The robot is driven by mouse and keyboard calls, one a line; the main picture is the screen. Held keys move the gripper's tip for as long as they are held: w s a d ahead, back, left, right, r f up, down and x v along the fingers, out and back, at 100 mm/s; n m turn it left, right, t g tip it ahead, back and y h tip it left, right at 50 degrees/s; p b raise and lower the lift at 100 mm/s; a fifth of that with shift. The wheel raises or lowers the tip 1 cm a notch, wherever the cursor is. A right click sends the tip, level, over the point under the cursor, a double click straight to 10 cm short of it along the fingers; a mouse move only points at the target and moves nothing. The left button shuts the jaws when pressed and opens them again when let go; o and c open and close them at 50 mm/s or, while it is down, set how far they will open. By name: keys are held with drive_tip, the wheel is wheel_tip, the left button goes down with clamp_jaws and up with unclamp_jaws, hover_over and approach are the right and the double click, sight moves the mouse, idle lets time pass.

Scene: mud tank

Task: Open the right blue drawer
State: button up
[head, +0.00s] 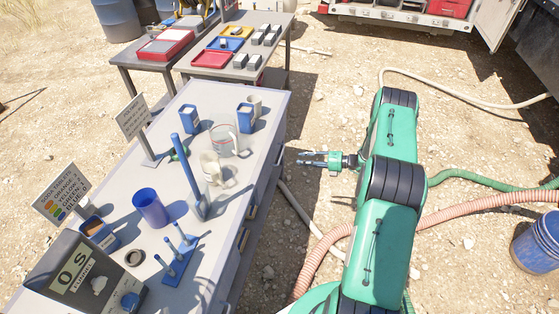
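The workbench (262,107) has a grey-blue side facing my arm, with drawer fronts (257,200) seen at a steep angle. Two pale handles show on this side, one handle (252,212) a little farther away and another handle (244,239) nearer. The drawers look closed, as far as the steep angle shows. My gripper (305,158) is to the right of the bench, in the air over the gravel, with its fingers pointing left toward the bench. Its fingers look apart, with nothing between them. It is clear of the handles.
The bench top holds a blue cup (150,207), a glass beaker (224,140), a tall blue cylinder (188,175), a scale (78,275) and signs. A second table (190,62) with trays stands behind. Hoses (325,255) lie on the ground between bench and arm. A blue barrel (538,245) stands right.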

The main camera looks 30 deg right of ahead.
sight(280, 159)
drive_tip(key=b+x, duration=0.2)
drive_tip(key=x, duration=1)
drive_tip(key=shift+w+a, duration=0.2)
drive_tip(key=shift+c, duration=0.5)
clamp_jaws()
